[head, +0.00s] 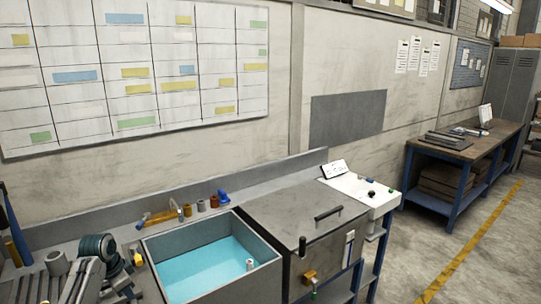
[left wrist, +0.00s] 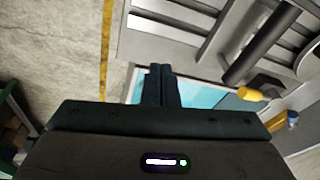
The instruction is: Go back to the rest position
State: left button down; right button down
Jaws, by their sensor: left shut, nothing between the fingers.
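My left gripper (left wrist: 160,72) shows in the left wrist view. Its two dark fingers are together and nothing is between them. Light blue water lies behind the fingers in that view. In the head view, grey jointed metal parts stand at the lower left, beside the tank; I cannot clearly make out the gripper's fingers there. My right gripper is in neither view.
An open tank (head: 205,262) of blue water holds a small pale object (head: 249,265). A closed metal unit (head: 310,225) with a black handle stands right of it. A dark green coil (head: 97,248) is at left. Floor is clear around the yellow line (head: 470,245).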

pick_arm(q)
jog(key=s+d+f+n, duration=0.1)
jog(key=s+d+f, duration=0.25)
jog(key=s, duration=0.35)
jog(key=s+d+f+n+y, duration=0.1)
jog(key=s+d+f, duration=0.25)
jog(key=s, duration=0.35)
jog(key=s+d+f+n, duration=0.1)
jog(key=s+d+f, duration=0.2)
jog(key=s+f, duration=0.3)
jog(key=s+d+r+n+t, duration=0.1)
jog(key=s+d+r+n, duration=0.15)
jog(key=s, duration=0.75)
jog(key=s+d+r+n+t, duration=0.15)
jog(key=s+r, duration=0.25)
jog(key=s, duration=0.7)
notch_tip(320, 180, down, 38)
jog(key=a+g+y+b, duration=0.1)
jog(key=a+g+b, duration=0.15)
jog(key=b, duration=0.45)
jog(key=s+f+b, duration=0.2)
jog(key=s+f, duration=0.7)
jog(key=f, duration=0.3)
jog(key=s+a+f+g+b, duration=0.1)
jog(key=s+f+b, duration=0.2)
jog(key=s+f, duration=0.6)
notch_tip(320, 180, down, 3)
jog(key=shift+s+a+f+n, duration=0.1)
jog(key=shift+s+a+n, duration=0.05)
jog(key=shift+s+n, duration=0.2)
